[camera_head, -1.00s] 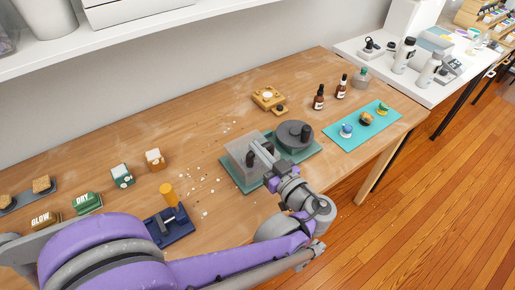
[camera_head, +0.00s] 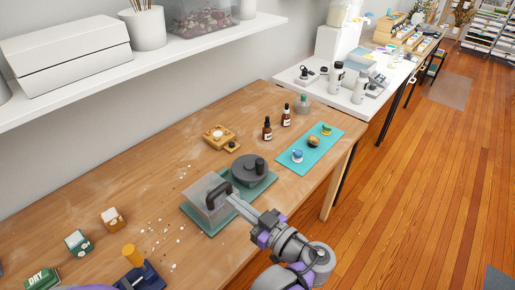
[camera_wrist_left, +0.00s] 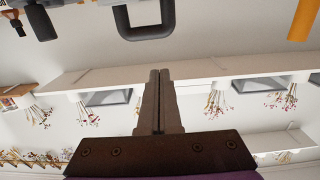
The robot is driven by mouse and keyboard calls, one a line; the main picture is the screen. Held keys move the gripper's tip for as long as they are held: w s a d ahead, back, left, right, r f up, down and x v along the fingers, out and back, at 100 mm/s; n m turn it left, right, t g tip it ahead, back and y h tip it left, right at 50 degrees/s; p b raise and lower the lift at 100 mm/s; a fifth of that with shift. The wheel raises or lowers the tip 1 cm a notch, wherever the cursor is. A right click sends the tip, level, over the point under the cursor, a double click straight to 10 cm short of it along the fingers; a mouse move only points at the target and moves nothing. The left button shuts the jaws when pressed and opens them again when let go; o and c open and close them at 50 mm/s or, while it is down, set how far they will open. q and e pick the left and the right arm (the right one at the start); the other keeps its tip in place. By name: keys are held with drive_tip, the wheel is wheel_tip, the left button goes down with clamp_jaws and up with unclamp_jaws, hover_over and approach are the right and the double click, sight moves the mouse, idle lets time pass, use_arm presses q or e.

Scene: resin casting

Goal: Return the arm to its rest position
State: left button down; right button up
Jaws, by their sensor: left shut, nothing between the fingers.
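My left gripper (camera_head: 232,197) is shut and empty. Its fingers point up and left, close to the dark handle (camera_head: 219,189) on the pale grey box (camera_head: 203,200), which sits on a green mat (camera_head: 212,230). In the left wrist view my closed fingertips (camera_wrist_left: 160,73) show below the dark handle (camera_wrist_left: 147,33), with a visible gap between them. The gripper body and wrist hang over the table's front edge. My right gripper is in neither view.
A dark round pot (camera_head: 249,172) stands beside the box on the mat. An orange cylinder in a blue holder (camera_head: 143,277) is at lower left. Open floor (camera_head: 420,200) lies to the right.

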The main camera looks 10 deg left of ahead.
use_arm(q)
drive_tip(key=s+a+f+m+g+h+p, duration=0.4)
drive_tip(key=s+a+f+m+h, duration=0.15)
drive_tip(key=a+m+h, duration=0.2)
drive_tip(key=s+d+m+t+h+p, duration=0.1)
drive_tip(key=s+d+m+h+p, duration=0.3)
drive_tip(key=h, duration=0.4)
drive_tip(key=shift+s+d+r+m, duration=0.3)
drive_tip(key=shift+s+d, duration=0.25)
drive_tip(key=shift+s, duration=0.6)
